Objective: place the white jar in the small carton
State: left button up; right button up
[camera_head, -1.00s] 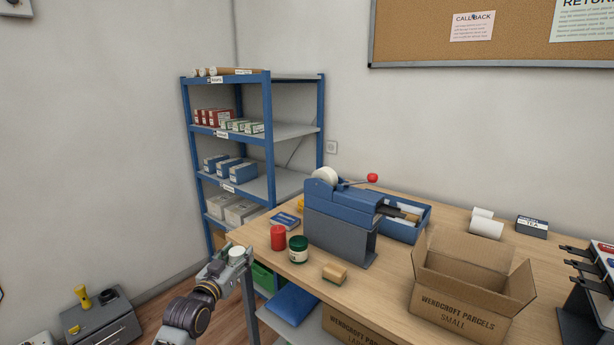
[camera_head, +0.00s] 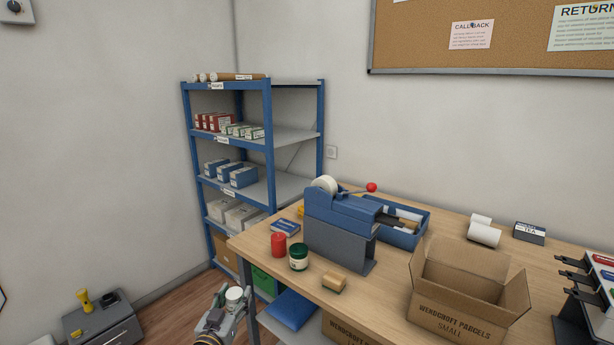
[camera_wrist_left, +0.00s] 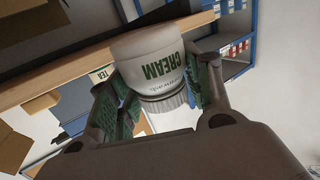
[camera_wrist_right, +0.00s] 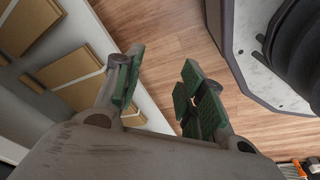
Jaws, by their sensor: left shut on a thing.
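The white jar (camera_wrist_left: 150,62), lettered "CREAM", is between the fingers of my left gripper (camera_wrist_left: 158,95) in the left wrist view. In the head view the jar's white top (camera_head: 234,294) shows in my left gripper (camera_head: 232,303), left of the table's front left corner and apart from it. My left gripper is shut on the jar. The small carton (camera_head: 462,312), marked "Wendcroft Parcels Small", stands open on the table at the right; its inside floor is mostly hidden. My right gripper (camera_wrist_right: 160,100) is open and empty above the wooden floor in the right wrist view.
Near the table's left edge stand a red jar (camera_head: 278,244), a green jar (camera_head: 298,257) and a small wooden block (camera_head: 334,283). A blue tape dispenser (camera_head: 340,225) stands behind them. Bare tabletop (camera_head: 380,290) lies between block and carton. Blue shelving (camera_head: 268,150) is behind.

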pick_arm(q)
jog(key=s+a+f+n+y+p, duration=0.1)
jog(key=s+f, duration=0.4)
jog(key=s, duration=0.6)
jog(key=y+p, duration=0.1)
jog(key=p, duration=0.1)
jog(key=shift+s+a+n+p, duration=0.2)
jog(key=shift+a+n+p, duration=0.1)
jog(key=shift+n, duration=0.1)
pick_arm(e)
jog(key=s+d+f, duration=0.3)
jog(key=s+f, duration=0.1)
jog(key=s, duration=0.4)
jog(key=s+d+f, duration=0.3)
jog(key=s+f, duration=0.2)
jog(key=s, duration=0.4)
jog(key=shift+d+f+g, duration=0.25)
jog(key=shift+d+g, duration=0.05)
jog(key=shift+g, duration=0.1)
pick_arm(q)
jog(key=shift+w, duration=0.15)
